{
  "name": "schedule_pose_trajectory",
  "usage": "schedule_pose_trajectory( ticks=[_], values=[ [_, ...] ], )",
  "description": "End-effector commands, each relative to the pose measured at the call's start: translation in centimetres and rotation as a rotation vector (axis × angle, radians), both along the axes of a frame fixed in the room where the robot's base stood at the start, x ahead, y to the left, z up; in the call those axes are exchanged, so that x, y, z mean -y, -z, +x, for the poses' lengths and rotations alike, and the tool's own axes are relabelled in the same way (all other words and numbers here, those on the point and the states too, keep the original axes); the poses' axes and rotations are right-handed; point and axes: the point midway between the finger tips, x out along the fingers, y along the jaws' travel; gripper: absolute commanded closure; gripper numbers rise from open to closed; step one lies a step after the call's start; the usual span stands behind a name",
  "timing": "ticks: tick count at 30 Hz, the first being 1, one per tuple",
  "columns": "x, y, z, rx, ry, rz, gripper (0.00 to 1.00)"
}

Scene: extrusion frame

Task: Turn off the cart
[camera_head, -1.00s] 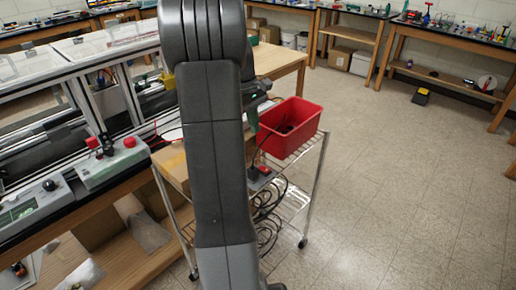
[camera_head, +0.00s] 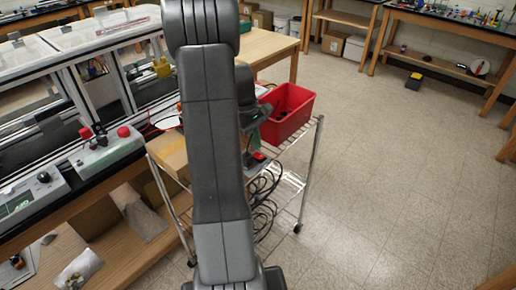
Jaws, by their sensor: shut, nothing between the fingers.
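The wire cart (camera_head: 311,172) stands right of centre, beside the bench. A dark switch box with a red switch (camera_head: 259,157) sits on its top shelf, left of the red bin (camera_head: 292,108). Its black cable hangs in coils below. My gripper (camera_head: 251,141) shows only in part behind my grey arm link. Its dark wrist points down and the greenish fingers are just above and left of the red switch. The fingers are shut and empty. I cannot tell whether they touch the switch box. My arm hides the cart's left part.
A machine with clear covers and control boxes with red knobs (camera_head: 124,132) fills the bench on the left. A cardboard box (camera_head: 170,152) stands by the cart's left side. Wooden benches line the back.

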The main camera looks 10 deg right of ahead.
Motion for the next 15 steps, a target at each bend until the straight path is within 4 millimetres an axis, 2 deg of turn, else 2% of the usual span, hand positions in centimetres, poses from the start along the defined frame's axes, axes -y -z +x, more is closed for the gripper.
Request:
schedule_pose_trajectory(
  ticks=[6, 15],
  values=[
    [0.5, 2.5, -0.6, -0.001, 0.001, 0.0, 1.0],
    [0.6, 3.2, -0.7, 0.001, 0.0, 0.0, 1.0]
  ],
)
